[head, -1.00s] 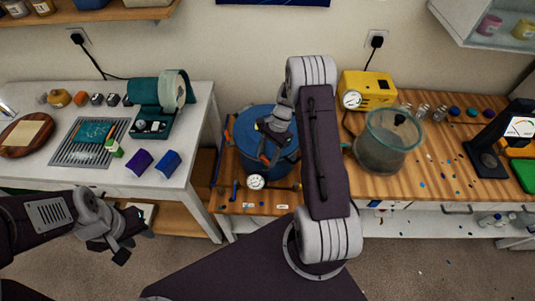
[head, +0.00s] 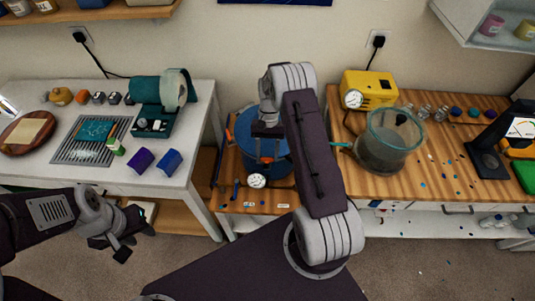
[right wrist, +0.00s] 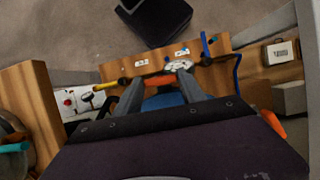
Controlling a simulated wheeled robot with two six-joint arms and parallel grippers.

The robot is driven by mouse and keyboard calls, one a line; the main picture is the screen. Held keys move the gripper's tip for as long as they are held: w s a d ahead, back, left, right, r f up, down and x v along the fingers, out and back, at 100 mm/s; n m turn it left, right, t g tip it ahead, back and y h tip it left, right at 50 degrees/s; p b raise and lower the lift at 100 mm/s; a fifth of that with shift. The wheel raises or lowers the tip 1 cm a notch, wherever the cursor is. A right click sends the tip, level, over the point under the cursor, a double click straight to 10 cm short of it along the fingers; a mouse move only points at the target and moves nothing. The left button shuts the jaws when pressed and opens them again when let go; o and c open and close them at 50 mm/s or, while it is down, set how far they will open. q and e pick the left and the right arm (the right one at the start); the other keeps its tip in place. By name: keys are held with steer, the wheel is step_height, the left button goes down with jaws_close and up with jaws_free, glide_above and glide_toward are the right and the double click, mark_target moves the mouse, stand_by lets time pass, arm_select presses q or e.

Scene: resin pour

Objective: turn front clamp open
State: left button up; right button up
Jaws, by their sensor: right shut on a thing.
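The blue pressure pot (head: 248,128) stands on the low wooden shelf between the two tables, partly hidden by my right arm. An orange clamp (head: 265,160) shows at the pot's front, above a round white gauge (head: 257,181). In the right wrist view the orange clamp handle (right wrist: 160,80) lies crosswise between the two fingers of my right gripper (right wrist: 160,85), which is shut on it. A bit of the blue pot (right wrist: 163,101) shows below it. My left gripper (head: 125,240) hangs empty in front of the white table; its finger opening is unclear.
A glass chamber (head: 388,143) and a yellow pump (head: 367,92) stand on the right wooden table. The white table (head: 95,178) at left holds a grid tray, blocks and a green machine. Small tools lie on the low shelf.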

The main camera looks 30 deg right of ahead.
steer(key=shift+n, duration=0.3)
steer(key=o, duration=1.4)
steer(key=shift+c, duration=0.2)
steer(key=shift+w+d+r, duration=0.1)
steer(key=shift+w+r, duration=0.15)
steer(key=shift+r, duration=0.15)
steer(key=b+v, duration=0.1)
steer(key=v, duration=0.7)
steer(key=shift+b, duration=0.4)
steer(key=shift+s+r, duration=0.1)
steer(key=shift+r, duration=0.05)
